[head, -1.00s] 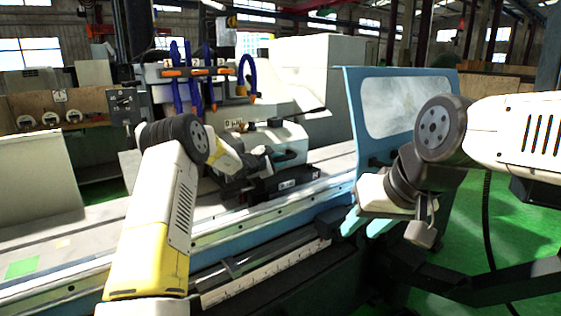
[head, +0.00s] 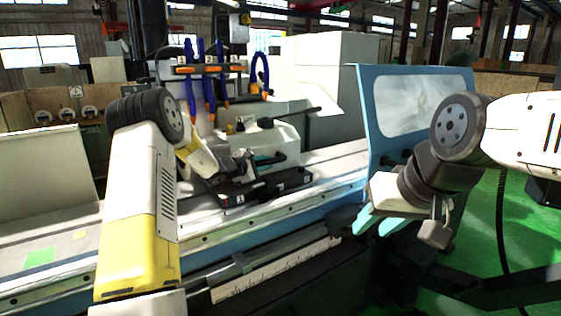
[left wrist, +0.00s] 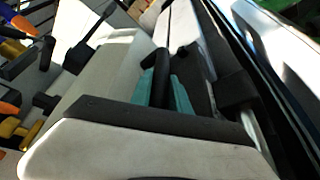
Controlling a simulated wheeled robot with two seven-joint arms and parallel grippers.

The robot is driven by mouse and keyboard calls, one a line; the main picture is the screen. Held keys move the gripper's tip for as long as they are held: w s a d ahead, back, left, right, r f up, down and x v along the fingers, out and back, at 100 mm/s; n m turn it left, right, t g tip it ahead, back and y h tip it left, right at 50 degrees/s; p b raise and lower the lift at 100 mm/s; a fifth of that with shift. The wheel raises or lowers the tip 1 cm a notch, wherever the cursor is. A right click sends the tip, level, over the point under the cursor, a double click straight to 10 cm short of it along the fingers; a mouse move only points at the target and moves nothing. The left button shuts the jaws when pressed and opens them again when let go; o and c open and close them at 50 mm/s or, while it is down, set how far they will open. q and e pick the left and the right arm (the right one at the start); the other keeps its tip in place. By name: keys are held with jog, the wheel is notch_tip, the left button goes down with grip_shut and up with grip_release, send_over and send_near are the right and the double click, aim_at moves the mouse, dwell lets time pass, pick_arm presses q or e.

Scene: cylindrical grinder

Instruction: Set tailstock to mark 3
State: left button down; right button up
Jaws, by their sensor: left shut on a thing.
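The tailstock (head: 278,137), a pale body on a black base (head: 285,180), sits on the machine bed behind the front rail. My left gripper (head: 268,161) reaches it from the left, at its front side. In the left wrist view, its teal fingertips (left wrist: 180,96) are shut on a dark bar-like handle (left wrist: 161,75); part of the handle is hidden. A white scale strip (head: 275,270) runs along the machine's front below the bed; its marks are too small to read. My right gripper (head: 376,223) hangs empty by the blue guard, fingertips apart.
The blue guard (head: 371,110) with its window stands right of the tailstock. Blue and orange coolant hoses (head: 210,85) stand behind left. A dark lever (head: 298,112) sticks out from the tailstock. The bed (head: 335,160) is clear between tailstock and guard.

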pick_arm(q)
jog(key=shift+a+f, duration=0.25)
jog(key=shift+a, duration=0.1)
jog(key=c, duration=1.3)
grip_release()
jog(key=shift+w+f, duration=0.1)
jog(key=shift+w, duration=0.1)
jog(key=shift+o, duration=0.2)
jog(key=shift+d, duration=0.15)
jog(key=shift+s+r, duration=0.1)
jog(key=shift+r, duration=0.1)
jog(key=v, duration=0.7)
jog(key=shift+s+r, duration=0.1)
jog(key=shift+s, duration=0.15)
